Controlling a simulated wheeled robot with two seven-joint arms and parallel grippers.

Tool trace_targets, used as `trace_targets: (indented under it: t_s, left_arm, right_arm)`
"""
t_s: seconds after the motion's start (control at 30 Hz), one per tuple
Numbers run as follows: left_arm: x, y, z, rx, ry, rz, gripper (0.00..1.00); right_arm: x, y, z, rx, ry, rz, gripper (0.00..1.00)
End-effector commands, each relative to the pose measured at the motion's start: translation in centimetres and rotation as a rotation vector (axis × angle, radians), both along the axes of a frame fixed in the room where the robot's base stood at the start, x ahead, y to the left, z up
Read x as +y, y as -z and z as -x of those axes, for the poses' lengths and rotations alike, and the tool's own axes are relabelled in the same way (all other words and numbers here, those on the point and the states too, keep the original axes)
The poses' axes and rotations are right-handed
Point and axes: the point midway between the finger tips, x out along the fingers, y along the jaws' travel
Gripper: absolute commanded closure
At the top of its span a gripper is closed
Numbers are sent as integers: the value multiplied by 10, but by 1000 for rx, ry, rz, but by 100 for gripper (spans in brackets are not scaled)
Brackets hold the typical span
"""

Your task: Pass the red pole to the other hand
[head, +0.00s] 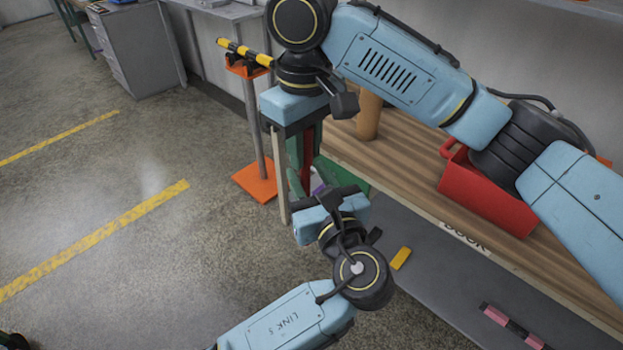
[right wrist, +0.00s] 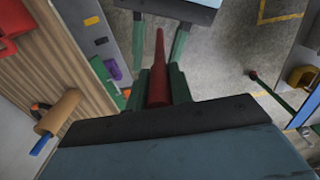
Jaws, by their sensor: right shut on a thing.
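The red pole (right wrist: 158,70) stands out from between the green fingers of my right gripper (right wrist: 159,88), which is shut on it. In the head view the dark red pole (head: 307,158) shows below my right wrist, partly hidden by the gripper. My left gripper (right wrist: 158,50) faces the right one from the far side. In the right wrist view its two fingers are apart, one on each side of the pole's far end, with gaps between. In the head view the left gripper's body (head: 326,213) is just below the right gripper; its fingertips are largely hidden.
A wooden bench to the right bears a red bin (head: 485,200) and a brown cylinder (head: 368,114). A lower grey shelf holds a yellow block (head: 401,258) and a pink-and-black bar (head: 512,326). An orange-based stand (head: 254,180) with a yellow-black bar is behind. Floor at left is clear.

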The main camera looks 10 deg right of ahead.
Motion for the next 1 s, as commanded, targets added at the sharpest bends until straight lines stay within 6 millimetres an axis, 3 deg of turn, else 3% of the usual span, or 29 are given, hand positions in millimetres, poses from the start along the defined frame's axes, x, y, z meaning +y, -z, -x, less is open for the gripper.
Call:
trace_targets:
  t_s: [0.03,0.3,0.37,0.4,0.57,0.87,1.0]
  left_arm:
    - [0,0,0,0,0,0,68]
    - [-1,0,0,0,4,0,100]
    - [-2,0,0,0,5,0,100]
    - [-2,-1,1,-1,6,0,100]
    - [-2,-1,1,-1,5,0,100]
    - [-1,0,0,-1,2,0,100]
    - [0,0,0,-1,1,0,100]
  right_arm:
    - [0,0,0,0,0,0,100]
    - [1,0,1,0,-3,-4,100]
    - [2,0,1,1,-4,-4,100]
    - [2,0,1,0,-5,-5,73]
    - [2,0,1,0,-4,-5,52]
    - [0,-2,0,-1,-1,-1,52]
    - [0,-16,-1,-4,-1,-1,52]
